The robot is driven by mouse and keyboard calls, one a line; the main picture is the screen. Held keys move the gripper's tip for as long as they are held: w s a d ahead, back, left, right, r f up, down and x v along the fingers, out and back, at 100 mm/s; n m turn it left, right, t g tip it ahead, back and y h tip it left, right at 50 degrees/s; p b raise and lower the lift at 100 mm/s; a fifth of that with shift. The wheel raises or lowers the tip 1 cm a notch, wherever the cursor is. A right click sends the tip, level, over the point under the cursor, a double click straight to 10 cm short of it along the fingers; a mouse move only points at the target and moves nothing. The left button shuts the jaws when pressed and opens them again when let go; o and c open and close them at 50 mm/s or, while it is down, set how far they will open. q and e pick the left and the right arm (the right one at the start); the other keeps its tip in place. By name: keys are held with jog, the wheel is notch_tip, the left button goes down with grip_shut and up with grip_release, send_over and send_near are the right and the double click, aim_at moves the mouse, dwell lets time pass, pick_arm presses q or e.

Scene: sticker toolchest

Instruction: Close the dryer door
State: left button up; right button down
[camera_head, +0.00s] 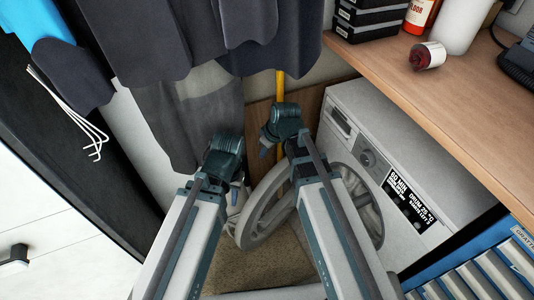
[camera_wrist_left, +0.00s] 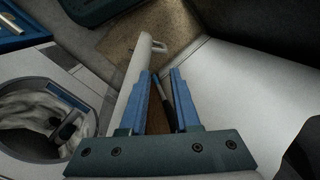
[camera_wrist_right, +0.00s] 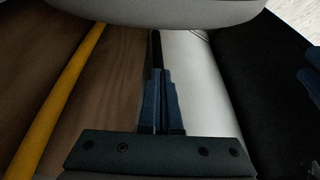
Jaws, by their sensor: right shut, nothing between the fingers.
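The white dryer (camera_head: 362,125) stands at the right under the counter. Its round door (camera_head: 264,222) is swung wide open, projecting toward the middle of the floor. In the left wrist view the door (camera_wrist_left: 131,85) is nearly edge-on, just left of my fingers, and the drum opening (camera_wrist_left: 45,112) shows pale cloth inside. My left gripper (camera_head: 236,192) is low, beside the door's outer left side; its fingers (camera_wrist_left: 162,100) are apart with nothing clearly between them. My right gripper (camera_head: 265,151) is shut and empty, above and behind the door's top; its fingers also show in the right wrist view (camera_wrist_right: 159,72).
Dark clothes (camera_head: 185,40) hang at the top. A yellow pole (camera_head: 280,88) stands behind my right gripper. The wooden counter (camera_head: 440,85) overhangs the dryer, with a blue tool chest (camera_head: 480,262) at the lower right. A white cabinet (camera_head: 50,225) is at the left. Brown carpet (camera_head: 265,268) lies below.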

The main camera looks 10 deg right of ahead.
jog(key=b+x, duration=0.5)
jog(key=x, duration=0.1)
jog(key=s+d, duration=0.1)
jog(key=s+d+r+p, duration=0.1)
jog(key=s+d, duration=0.1)
jog(key=shift+s, duration=0.1)
